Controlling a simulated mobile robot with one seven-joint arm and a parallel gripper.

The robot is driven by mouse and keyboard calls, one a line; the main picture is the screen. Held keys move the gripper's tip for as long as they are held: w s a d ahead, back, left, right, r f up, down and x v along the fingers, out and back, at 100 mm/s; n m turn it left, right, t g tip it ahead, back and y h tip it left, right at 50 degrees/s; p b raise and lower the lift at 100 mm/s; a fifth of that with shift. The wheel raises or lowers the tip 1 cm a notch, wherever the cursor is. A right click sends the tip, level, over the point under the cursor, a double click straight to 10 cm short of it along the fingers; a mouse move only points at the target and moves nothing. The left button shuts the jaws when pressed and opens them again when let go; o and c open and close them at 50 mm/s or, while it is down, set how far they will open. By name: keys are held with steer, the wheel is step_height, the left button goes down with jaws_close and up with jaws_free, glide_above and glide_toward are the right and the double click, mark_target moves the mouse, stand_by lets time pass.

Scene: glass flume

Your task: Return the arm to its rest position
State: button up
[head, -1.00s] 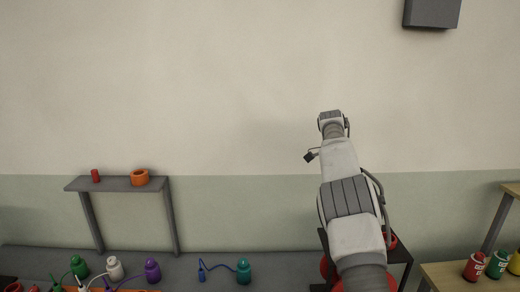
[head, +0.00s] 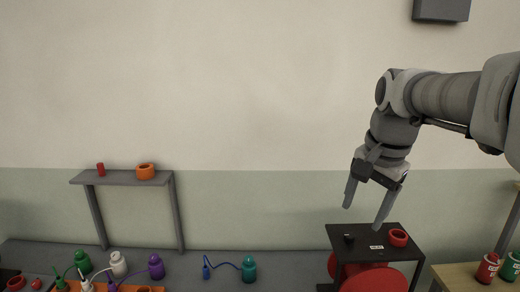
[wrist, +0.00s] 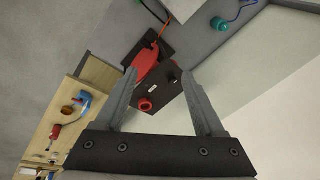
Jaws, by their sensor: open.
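My gripper (head: 364,208) is open and empty, hanging from my bent arm at the right of the head view. Its two fingers point down, above a small dark table (head: 345,236). Nothing is between the fingers. In the wrist view the spread fingers of my gripper (wrist: 168,82) frame the dark table (wrist: 178,97) well below them.
A red ring (head: 398,237) and a small black piece (head: 349,238) sit on the dark table, with red round shapes (head: 375,279) below. A grey shelf (head: 110,180) holds a red cylinder (head: 101,169) and an orange ring (head: 146,171). Bottles line the bench.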

steer(key=s+a+f+n+t+b, duration=0.1)
steer(key=s+a+f+n, duration=0.1)
steer(key=s+f+n, duration=0.3)
steer(key=s+a+f+n+t+b, duration=0.1)
steer(key=s+a+f+n, duration=0.2)
steer(key=s, duration=0.8)
step_height(320, 180, down, 2)
steer(key=shift+s+a+n+t, duration=0.2)
steer(key=shift+n+t, duration=0.2)
steer(key=shift+n, duration=0.7)
